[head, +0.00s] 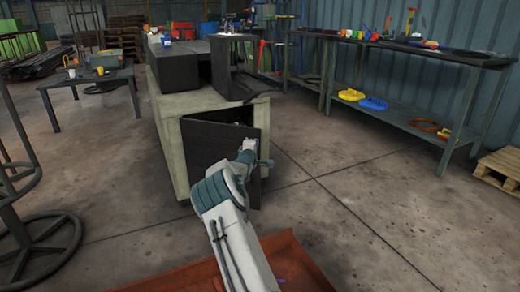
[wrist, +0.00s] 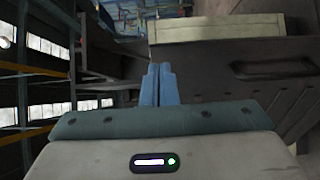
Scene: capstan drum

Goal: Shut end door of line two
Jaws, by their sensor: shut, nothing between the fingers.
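A dark door (head: 215,163) stands ajar on the near end of the pale cabinet (head: 168,140), with a dark gap along its top. My gripper (head: 264,162) is by the door's right edge; whether it touches is unclear in the head view. In the wrist view my gripper's blue fingers (wrist: 158,85) are together with nothing between them. A dark panel with a handle (wrist: 275,68) fills the right of the wrist view, beside a pale strip (wrist: 218,28). My arm hides part of the door's lower right.
On the cabinet stands a dark housing (head: 178,66) with an upright dark panel (head: 232,68) at its near end. A long workbench (head: 420,52) is at the right, a small table (head: 88,77) at the left. A metal rack (head: 30,215) stands front left. Floor right of the cabinet is clear.

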